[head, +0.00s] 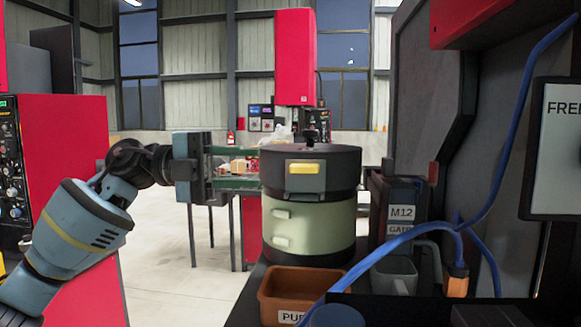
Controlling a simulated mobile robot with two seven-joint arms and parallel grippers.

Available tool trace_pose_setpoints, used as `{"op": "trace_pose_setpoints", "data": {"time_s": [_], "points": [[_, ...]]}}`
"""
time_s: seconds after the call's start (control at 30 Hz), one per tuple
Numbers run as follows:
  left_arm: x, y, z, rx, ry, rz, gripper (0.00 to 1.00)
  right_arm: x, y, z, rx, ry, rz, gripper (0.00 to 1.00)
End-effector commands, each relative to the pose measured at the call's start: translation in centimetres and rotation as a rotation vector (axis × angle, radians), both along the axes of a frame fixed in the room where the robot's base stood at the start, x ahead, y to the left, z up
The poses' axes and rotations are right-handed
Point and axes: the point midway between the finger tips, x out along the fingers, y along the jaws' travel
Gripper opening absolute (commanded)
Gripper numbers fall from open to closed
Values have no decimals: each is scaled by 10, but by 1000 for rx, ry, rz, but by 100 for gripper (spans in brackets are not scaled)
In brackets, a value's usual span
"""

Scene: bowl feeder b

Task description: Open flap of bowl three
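A round bowl feeder (310,222) stands upright at the centre of the head view. It has a dark upper section (340,172) with a yellow tab (304,167) on its front. The pale green lower section has two pale tabs, an upper one (282,214) and a lower one (281,242). I see no number marking bowl three, and no flap is visibly open. My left gripper (250,167) is left of the dark section, pointing right. Its fingers look spread apart with nothing held. I cannot tell if the fingertips touch the feeder. My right gripper is not in view.
An orange bin (290,291) with a partly hidden label stands in front of the feeder. Grey bins (395,273) and a box labelled M12 (402,212) stand to its right. A blue cable (400,240) crosses there. A dark machine fills the right side. Open floor lies at left.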

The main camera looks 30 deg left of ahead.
Motion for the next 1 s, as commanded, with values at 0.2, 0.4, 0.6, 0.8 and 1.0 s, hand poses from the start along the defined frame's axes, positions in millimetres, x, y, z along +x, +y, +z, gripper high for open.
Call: {"op": "trace_pose_setpoints", "data": {"time_s": [0.2,0.4,0.6,0.8,1.0], "points": [[12,-29,3,-2,-3,-4,33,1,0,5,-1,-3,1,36],[24,-53,2,-1,-3,-4,33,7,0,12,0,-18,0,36],[30,-65,1,-1,-2,-2,33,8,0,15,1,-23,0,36],[31,-66,0,-1,0,-1,33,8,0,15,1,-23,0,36],[31,-65,0,-1,0,-1,17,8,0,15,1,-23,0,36]]}}
